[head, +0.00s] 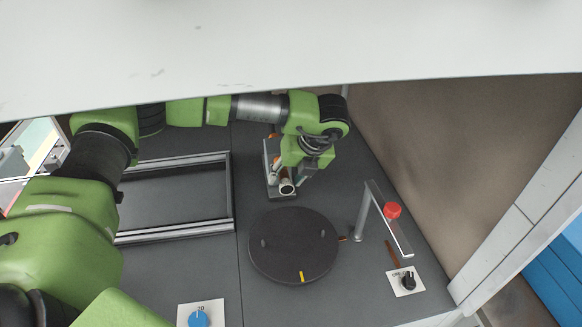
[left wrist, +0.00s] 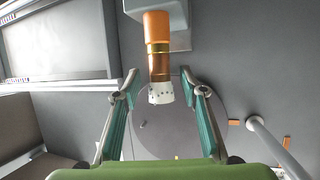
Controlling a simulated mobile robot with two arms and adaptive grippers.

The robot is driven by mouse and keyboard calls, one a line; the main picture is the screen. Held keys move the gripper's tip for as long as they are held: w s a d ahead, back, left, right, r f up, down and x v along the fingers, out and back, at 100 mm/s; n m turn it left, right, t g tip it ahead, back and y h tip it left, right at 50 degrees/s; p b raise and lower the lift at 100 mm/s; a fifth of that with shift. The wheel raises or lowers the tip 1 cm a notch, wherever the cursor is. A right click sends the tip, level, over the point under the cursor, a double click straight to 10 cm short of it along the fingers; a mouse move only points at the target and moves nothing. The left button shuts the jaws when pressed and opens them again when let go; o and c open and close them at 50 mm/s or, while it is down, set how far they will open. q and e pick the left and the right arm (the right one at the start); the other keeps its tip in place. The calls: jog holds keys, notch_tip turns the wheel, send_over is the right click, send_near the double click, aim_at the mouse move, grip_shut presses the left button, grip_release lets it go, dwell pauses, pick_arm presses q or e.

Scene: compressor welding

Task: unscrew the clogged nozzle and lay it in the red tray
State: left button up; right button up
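The nozzle (left wrist: 158,62) hangs from a grey holder in the left wrist view. It is a stepped copper-orange cylinder with a gold ring and a speckled white end. In the head view its pale round end (head: 287,188) shows at the front of the grey stand. My left gripper (head: 289,176) is beside the stand. In the left wrist view its two fingers (left wrist: 158,78) are spread on either side of the nozzle, with a visible gap on both sides. I cannot make out the red tray. My right gripper is not in view.
A dark round plate (head: 294,246) with pegs and a yellow mark lies in front of the stand. A bent metal post with a red cap (head: 392,211) stands right. A metal-framed recess (head: 232,190) lies left. Knobs in blue (head: 198,319) and black (head: 408,281) sit near the front.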

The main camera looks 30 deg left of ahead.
pick_arm(q)
jog(key=shift+a+f, duration=0.1)
jog(key=shift+f, duration=0.05)
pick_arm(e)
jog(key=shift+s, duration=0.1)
pick_arm(q)
grip_shut()
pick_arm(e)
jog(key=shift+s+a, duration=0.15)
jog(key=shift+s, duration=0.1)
pick_arm(q)
jog(key=shift+s, duration=0.1)
jog(key=s+d, duration=0.1)
jog(key=s, duration=0.1)
jog(key=s+d+b, duration=0.1)
jog(key=s+d, duration=0.1)
jog(key=shift+d+b, duration=0.15)
jog(key=shift+b, duration=0.15)
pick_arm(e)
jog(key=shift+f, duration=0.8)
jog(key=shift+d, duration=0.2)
